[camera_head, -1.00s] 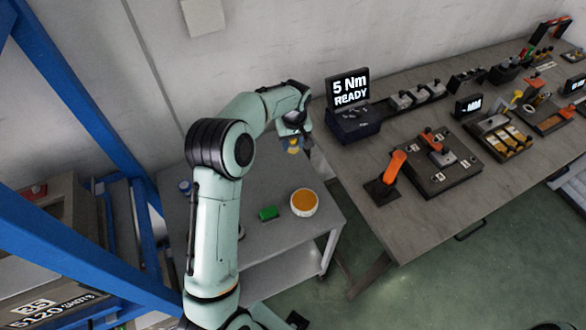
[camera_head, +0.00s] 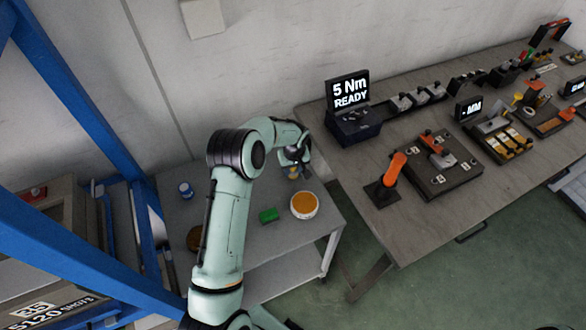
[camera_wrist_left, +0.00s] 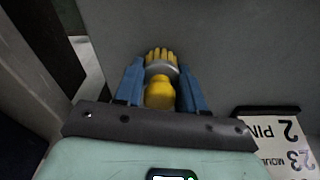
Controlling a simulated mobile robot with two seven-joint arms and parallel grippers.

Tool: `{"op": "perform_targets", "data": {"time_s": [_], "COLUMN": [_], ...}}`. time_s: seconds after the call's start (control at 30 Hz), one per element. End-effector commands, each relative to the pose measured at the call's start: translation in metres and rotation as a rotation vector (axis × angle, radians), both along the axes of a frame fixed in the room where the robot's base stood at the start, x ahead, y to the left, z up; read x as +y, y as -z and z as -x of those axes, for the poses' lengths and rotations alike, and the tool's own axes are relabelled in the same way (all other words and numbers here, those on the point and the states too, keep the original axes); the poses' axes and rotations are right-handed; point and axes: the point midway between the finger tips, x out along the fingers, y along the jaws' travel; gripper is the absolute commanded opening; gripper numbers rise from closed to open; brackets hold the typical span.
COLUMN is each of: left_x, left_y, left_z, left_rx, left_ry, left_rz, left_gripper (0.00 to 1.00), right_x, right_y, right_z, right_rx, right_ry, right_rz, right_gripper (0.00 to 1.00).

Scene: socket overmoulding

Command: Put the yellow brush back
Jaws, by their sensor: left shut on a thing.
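The yellow brush (camera_wrist_left: 160,92) is between the blue fingers of my left gripper (camera_wrist_left: 161,80) in the left wrist view. Its rounded yellow handle is near the palm, a grey band is round its middle, and yellow bristles point away from the palm. The left gripper is shut on it. In the head view the left gripper (camera_head: 294,172) hangs above the back right part of the small grey table (camera_head: 285,240), behind the white tub; the brush is mostly hidden there. My right gripper is not in view.
On the small table are a white tub with orange contents (camera_head: 304,205), a green block (camera_head: 269,215) and a blue-and-white container (camera_head: 186,190). The long workbench (camera_head: 400,222) at right carries a "5 Nm READY" display (camera_head: 348,91) and several fixtures. Blue frame beams (camera_head: 85,95) stand at left.

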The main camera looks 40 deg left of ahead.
Motion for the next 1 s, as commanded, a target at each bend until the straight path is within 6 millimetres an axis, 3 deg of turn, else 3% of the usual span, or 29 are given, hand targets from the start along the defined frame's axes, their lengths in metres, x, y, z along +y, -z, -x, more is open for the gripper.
{"op": "perform_targets", "data": {"time_s": [0.2, 0.23, 0.3, 0.67, 0.77, 1.0], "left_x": [0.000, 0.000, 0.000, 0.000, -0.001, -0.006], "left_y": [0.005, 0.004, 0.004, -0.003, -0.014, -0.064], "left_z": [0.001, 0.001, 0.000, -0.001, 0.000, 0.005], "left_rx": [0.001, 0.001, 0.001, 0.000, -0.003, -0.003], "left_ry": [0.000, 0.000, 0.000, -0.001, -0.001, 0.000], "left_rz": [0.000, 0.000, 0.000, 0.000, -0.002, -0.001], "left_gripper": [0.04, 0.46, 0.65, 0.65, 0.65, 0.65], "right_x": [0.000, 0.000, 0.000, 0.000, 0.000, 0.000], "right_y": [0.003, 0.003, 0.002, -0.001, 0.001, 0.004], "right_z": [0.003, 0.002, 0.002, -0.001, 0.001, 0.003], "right_rx": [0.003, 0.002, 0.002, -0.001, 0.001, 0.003], "right_ry": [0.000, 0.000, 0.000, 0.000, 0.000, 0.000], "right_rz": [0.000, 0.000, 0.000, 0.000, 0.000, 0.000], "right_gripper": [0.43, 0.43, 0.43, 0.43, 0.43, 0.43]}}
